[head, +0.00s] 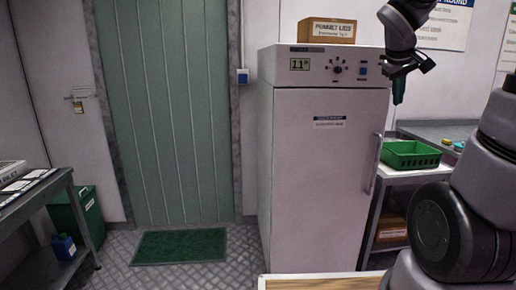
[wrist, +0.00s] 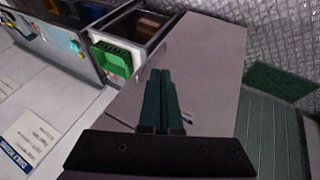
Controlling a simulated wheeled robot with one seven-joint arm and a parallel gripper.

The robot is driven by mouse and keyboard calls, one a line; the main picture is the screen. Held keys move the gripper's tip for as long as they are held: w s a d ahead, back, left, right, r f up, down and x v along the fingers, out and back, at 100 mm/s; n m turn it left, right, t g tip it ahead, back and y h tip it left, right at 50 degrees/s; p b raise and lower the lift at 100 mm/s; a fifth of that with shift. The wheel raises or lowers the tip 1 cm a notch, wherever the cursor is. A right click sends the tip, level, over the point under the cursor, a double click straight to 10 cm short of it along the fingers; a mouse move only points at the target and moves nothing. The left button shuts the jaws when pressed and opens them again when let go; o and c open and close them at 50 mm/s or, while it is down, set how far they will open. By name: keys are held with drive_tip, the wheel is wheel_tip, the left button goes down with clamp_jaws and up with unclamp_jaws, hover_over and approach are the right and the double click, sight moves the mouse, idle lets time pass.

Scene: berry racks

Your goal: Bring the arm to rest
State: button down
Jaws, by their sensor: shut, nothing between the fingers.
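My gripper (head: 398,98) hangs at the upper right in the head view, fingers pointing down. It is beside the upper right front of a white cabinet (head: 315,180), above a green basket. In the wrist view my gripper (wrist: 161,75) shows its two dark green fingers side by side, shut, with nothing between them. The cabinet (wrist: 205,60) lies beyond the fingertips there. My arm comes in from the right edge of the head view.
The green basket (head: 410,154) stands on a side table right of the cabinet. A cardboard box (head: 320,31) sits on the cabinet. A green door (head: 165,110) and green mat (head: 180,246) are to the left. A dark table (head: 35,200) stands far left. The floor between is clear.

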drive_tip(key=s+a+r+m+t+y, duration=0.2)
drive_tip(key=s+a+m+y, duration=0.4)
drive_tip(key=s+a, duration=0.8)
drive_tip(key=s, duration=0.2)
drive_tip(key=shift+s+a, duration=0.2)
drive_tip(key=shift+s, duration=0.15)
drive_tip(key=shift+r, duration=0.1)
